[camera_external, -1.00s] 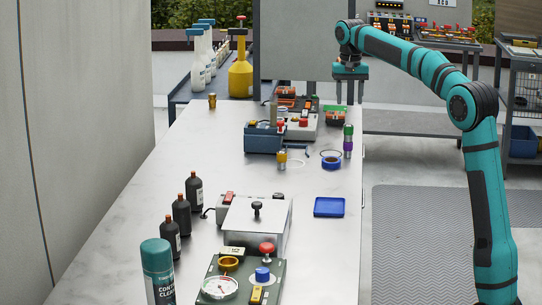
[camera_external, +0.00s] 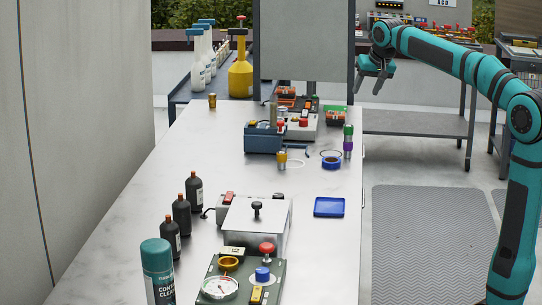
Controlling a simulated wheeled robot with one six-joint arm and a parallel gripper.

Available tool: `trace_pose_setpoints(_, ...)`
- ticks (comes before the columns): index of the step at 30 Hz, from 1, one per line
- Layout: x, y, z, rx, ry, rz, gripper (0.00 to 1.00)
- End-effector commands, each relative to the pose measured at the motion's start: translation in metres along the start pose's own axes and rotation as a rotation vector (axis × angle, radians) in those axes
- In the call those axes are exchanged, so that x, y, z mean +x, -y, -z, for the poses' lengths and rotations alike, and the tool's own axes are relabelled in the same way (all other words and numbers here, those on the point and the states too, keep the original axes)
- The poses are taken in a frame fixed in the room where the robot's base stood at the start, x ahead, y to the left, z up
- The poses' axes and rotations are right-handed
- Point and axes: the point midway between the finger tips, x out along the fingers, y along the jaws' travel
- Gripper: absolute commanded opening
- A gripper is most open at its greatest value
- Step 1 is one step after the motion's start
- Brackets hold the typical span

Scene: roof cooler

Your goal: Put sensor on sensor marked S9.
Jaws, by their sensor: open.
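My gripper (camera_external: 368,91) is open and empty. It hangs tilted in the air at the far right, beyond the table's right edge. No S9 mark can be read, so I cannot tell which part is the sensor. Small upright cylinders on the table could be sensors: a green and purple one (camera_external: 348,142) near the right edge, a yellow and grey one (camera_external: 282,159) left of it, and a brass one (camera_external: 212,101) at the far left. A blue ring (camera_external: 331,163) lies beside the green and purple cylinder.
The long table (camera_external: 130,215) holds a blue-grey box (camera_external: 263,139), a blue tray (camera_external: 329,207), a silver box (camera_external: 245,218) and a green gauge panel (camera_external: 277,289). Dark bottles (camera_external: 181,214) and a spray can (camera_external: 157,272) line the left. A grey panel (camera_external: 303,40) stands behind.

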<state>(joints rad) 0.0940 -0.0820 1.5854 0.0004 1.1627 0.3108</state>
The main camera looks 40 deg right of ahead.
Motion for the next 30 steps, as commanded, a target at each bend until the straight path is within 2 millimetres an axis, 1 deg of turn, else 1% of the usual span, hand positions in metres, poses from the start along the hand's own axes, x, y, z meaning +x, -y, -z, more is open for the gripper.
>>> trace_pose_setpoints(1,-0.011,-0.001,-0.012,-0.016,-0.039,0.015,0.51)
trace_pose_setpoints(3,-0.023,-0.002,-0.025,-0.037,-0.093,0.034,0.51)
trace_pose_setpoints(8,-0.048,-0.005,-0.056,-0.085,-0.218,0.074,0.51)
trace_pose_setpoints(13,-0.072,-0.011,-0.092,-0.135,-0.354,0.114,0.51)
trace_pose_setpoints(22,-0.105,-0.026,-0.161,-0.216,-0.594,0.174,0.51)
trace_pose_setpoints(30,-0.125,-0.043,-0.227,-0.282,-0.813,0.216,0.51)
